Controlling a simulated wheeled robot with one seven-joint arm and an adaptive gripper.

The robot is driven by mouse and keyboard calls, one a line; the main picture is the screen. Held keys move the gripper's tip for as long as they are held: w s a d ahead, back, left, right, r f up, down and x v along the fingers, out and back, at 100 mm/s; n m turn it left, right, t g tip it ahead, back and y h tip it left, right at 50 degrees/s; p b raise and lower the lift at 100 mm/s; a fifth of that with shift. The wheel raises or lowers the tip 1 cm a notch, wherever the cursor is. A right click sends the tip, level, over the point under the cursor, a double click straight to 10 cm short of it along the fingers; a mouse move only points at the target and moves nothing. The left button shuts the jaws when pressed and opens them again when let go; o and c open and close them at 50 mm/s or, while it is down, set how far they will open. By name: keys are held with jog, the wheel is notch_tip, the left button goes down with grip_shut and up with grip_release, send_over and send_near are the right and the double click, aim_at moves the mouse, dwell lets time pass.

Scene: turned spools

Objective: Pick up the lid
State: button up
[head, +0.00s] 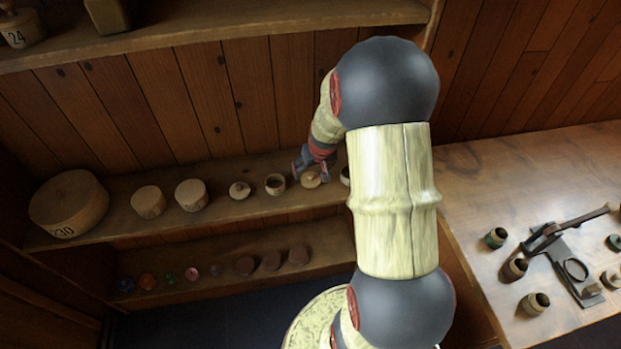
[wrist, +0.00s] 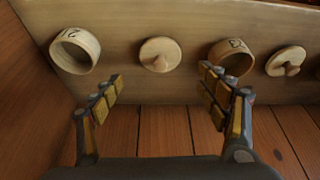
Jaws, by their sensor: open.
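Two round wooden lids with small knobs lie on the middle shelf. In the head view one lid (head: 311,180) is just below my gripper (head: 312,169), and the other lid (head: 239,190) is further left. In the wrist view the nearer lid (wrist: 158,55) lies beyond the gap between my open, empty fingers (wrist: 161,78). The other lid (wrist: 286,61) is to the right there. My gripper appears apart from the nearer lid. The right finger partly covers an open round box marked 13 (wrist: 235,60).
Open round boxes flank the nearer lid: one (head: 275,184) to its left, one (head: 345,176) partly behind my arm. Closed boxes (head: 190,195) and a large drum (head: 68,204) stand further left. A plank wall (wrist: 165,130) backs the shelf. A workbench (head: 490,170) is at right.

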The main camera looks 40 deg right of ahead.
aim_at(311, 175)
jog(key=b+x, duration=0.2)
jog(key=x, duration=0.5)
jog(key=shift+w+d+f, duration=0.1)
jog(key=shift+w+f, duration=0.1)
jog(key=shift+r, duration=0.1)
jog(key=c, duration=1)
jog(key=shift+o, duration=0.2)
